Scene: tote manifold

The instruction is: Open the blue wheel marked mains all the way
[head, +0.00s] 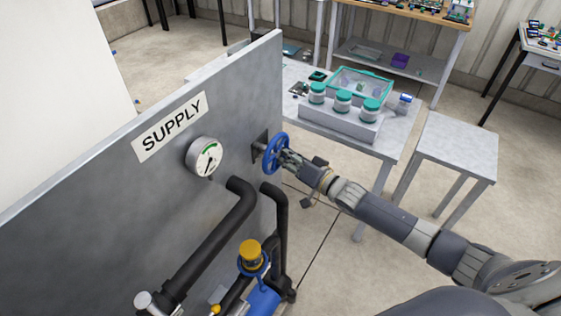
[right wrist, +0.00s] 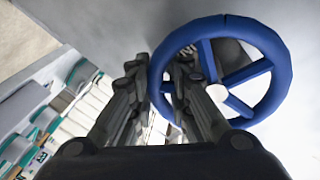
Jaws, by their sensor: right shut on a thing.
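The blue wheel (head: 275,153) stands out from the grey panel marked SUPPLY (head: 240,80), near the panel's right edge. My right gripper (head: 289,158) is at the wheel's right side in the head view. In the right wrist view the wheel (right wrist: 283,70) fills the upper right, with its spokes and pale hub showing. The fingers of my right gripper (right wrist: 170,85) reach to the wheel's left side and are shut on its rim. The exact contact is partly hidden by the fingers. No "mains" mark can be read. My left gripper is not in view.
A round gauge (head: 205,157) sits on the panel left of the wheel. Black pipes (head: 215,240) and a yellow-capped blue fitting (head: 252,255) stand below. A table (head: 402,128) with teal-lidded jars (head: 343,101) and a grey stool (head: 458,145) stand behind my right arm.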

